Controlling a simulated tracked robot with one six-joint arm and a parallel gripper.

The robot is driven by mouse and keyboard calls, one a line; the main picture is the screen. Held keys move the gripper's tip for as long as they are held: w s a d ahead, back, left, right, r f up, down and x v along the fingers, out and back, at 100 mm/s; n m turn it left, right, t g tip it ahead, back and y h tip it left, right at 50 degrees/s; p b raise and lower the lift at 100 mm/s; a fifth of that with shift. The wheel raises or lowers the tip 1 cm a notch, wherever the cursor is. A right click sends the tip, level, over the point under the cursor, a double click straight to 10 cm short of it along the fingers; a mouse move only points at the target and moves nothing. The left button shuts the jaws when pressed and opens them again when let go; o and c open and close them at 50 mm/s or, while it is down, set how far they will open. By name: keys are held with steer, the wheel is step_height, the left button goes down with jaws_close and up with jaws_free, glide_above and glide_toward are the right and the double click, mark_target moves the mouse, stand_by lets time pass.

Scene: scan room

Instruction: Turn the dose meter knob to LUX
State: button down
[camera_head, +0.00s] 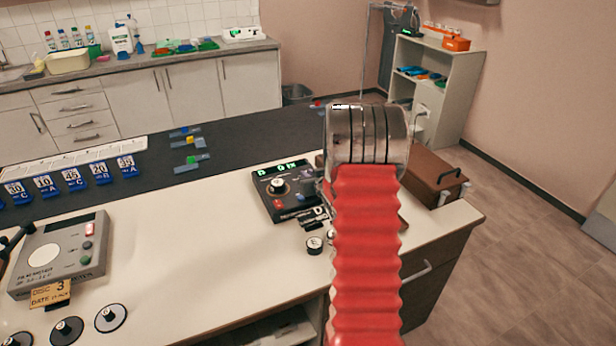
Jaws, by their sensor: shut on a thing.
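A dark box-shaped meter (296,206) with a lit green display stands on the white bench, left of my arm. Its round, pale-topped knob (277,186) is on the upper face, and nothing covers it in this view. The display text and dial markings are too small to read surely, so I cannot tell the knob's setting. My gripper (319,187) is mostly hidden behind my metal wrist and red arm sleeve, just right of the meter. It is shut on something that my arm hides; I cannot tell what.
A small round knob (314,244) and a black label (316,216) are near the meter's front. A brown case (428,174) stands right of my wrist. A grey instrument (62,254) and several dials (111,317) are at left. The bench between is clear.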

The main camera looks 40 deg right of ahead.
steer(key=shift+w+a+m+g+h, duration=0.15)
steer(key=shift+m+g+h, duration=0.1)
steer(key=shift+m+h, duration=0.3)
steer(key=shift+a+m+g+h, duration=0.1)
steer(key=shift+m+g+h, duration=0.15)
steer(key=shift+m+h, duration=0.25)
steer(key=shift+a+f+m+g+h, duration=0.1)
steer(key=shift+m+g+h, duration=0.25)
steer(key=shift+g, duration=0.05)
steer(key=c, duration=1.8)
jaws_free()
steer(key=shift+o, duration=0.2)
steer(key=shift+s+a+r, duration=0.3)
steer(key=shift+s+r, duration=0.05)
steer(key=shift+s, duration=0.25)
steer(key=v, duration=1.2)
steer(key=shift+s+a+f, duration=0.15)
steer(key=shift+a, duration=0.05)
steer(key=shift+a, duration=0.1)
